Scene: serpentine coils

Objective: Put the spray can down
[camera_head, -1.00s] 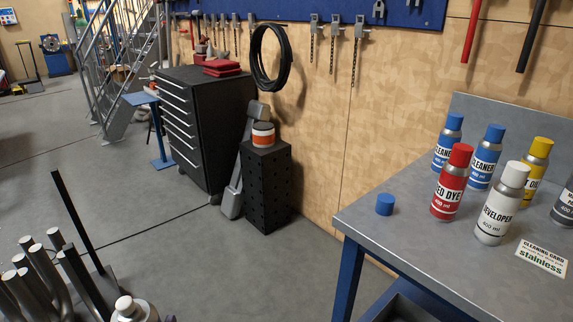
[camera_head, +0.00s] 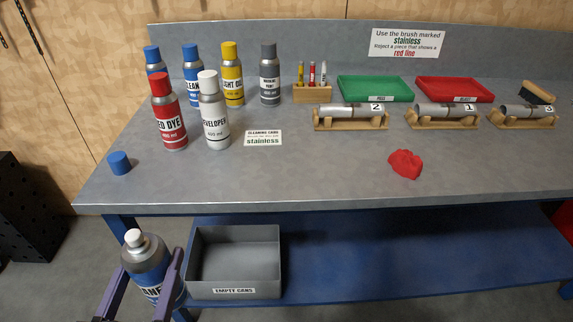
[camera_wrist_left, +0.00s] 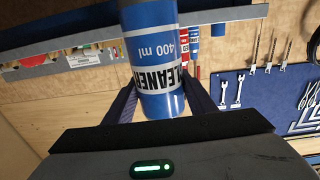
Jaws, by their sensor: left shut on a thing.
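The spray can (camera_head: 147,262) is blue and silver with a white nozzle and no cap. My left gripper (camera_head: 152,275) is shut around its body and holds it roughly upright, in front of the bench's left end and below the height of its top. In the left wrist view the can (camera_wrist_left: 155,60) reads "CLEANER 400 ml" and sits between the two dark fingers. A loose blue cap (camera_head: 119,163) lies on the bench top (camera_head: 330,185) near its left edge. A grey bin (camera_head: 234,293) labelled "EMPTY CANS" stands on the blue lower shelf, right of the can. My right gripper is out of view.
Other cans, including red dye (camera_head: 168,115) and developer (camera_head: 214,115), stand at the bench's left. A cleaning card (camera_head: 263,138), red cloth (camera_head: 405,164), green tray (camera_head: 375,90) and red tray (camera_head: 455,91) lie further right. The lower shelf (camera_head: 400,255) is clear right of the bin.

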